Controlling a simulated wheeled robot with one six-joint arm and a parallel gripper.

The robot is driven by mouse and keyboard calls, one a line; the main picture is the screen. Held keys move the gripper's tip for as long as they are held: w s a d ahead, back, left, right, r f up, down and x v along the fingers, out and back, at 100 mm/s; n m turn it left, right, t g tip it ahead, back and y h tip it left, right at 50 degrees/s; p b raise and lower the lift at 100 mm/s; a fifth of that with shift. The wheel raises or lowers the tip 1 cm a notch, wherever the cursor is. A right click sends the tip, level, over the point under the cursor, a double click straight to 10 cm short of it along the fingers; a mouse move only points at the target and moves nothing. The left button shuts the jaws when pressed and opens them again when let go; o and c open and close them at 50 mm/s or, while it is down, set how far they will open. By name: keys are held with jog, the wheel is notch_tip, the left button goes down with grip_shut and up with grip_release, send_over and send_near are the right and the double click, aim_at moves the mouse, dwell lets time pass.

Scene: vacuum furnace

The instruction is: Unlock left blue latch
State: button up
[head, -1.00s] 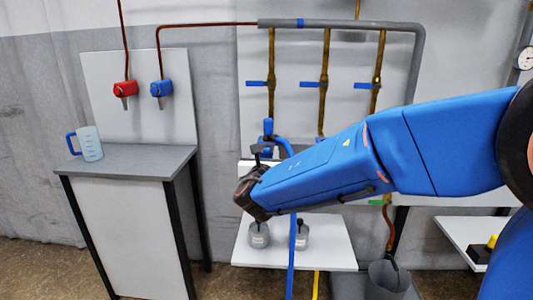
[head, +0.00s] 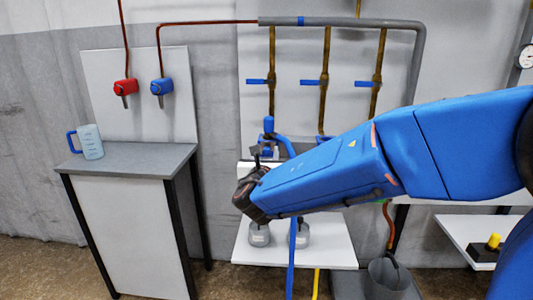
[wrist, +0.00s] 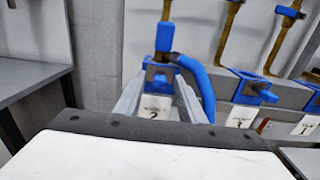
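The left blue latch (wrist: 160,74) sits in the middle of the wrist view, below a blue-capped fitting with a blue hose. A small white label (wrist: 154,106) shows beneath it. In the head view the blue fitting (head: 268,126) stands just above and behind my gripper (head: 264,152), which partly hides the latch area. In the wrist view my gripper (wrist: 158,100) has its two grey fingers apart, pointing toward the latch with the label visible between them. Nothing is held. I cannot tell whether the fingers touch the latch.
Two more blue latches (wrist: 256,90) (wrist: 314,101) line up at the right. Brown pipes with blue valve handles (head: 310,83) run above. A white shelf (head: 335,248) with grey pots lies below my arm. A grey side table (head: 125,160) with a jug (head: 90,142) stands left.

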jog(key=s, duration=1.7)
jog(key=shift+s+a, duration=0.2)
jog(key=shift+a, duration=0.1)
jog(key=s+d+f+m+g+h, duration=0.1)
jog(key=d+f+m+g+h, duration=0.3)
jog(key=d, duration=0.6)
jog(key=s+d+f+m+g, duration=0.1)
jog(key=d+m+g, duration=0.1)
jog(key=d+m, duration=0.6)
jog(key=s+d+f+m+g+h, duration=0.2)
jog(key=d+f+m+g, duration=0.15)
jog(key=d, duration=0.75)
jog(key=s+d+f+m+g+y, duration=0.1)
jog(key=s+d+f+m+g, duration=0.25)
jog(key=s+d+m, duration=0.35)
jog(key=s+a+f+m+y, duration=0.2)
jog(key=s+m+y, duration=0.3)
jog(key=s+m, duration=0.4)
jog(key=a+m, duration=0.1)
jog(key=m, duration=0.3)
jog(key=shift+f+y, duration=0.25)
jog(key=shift+y, duration=0.05)
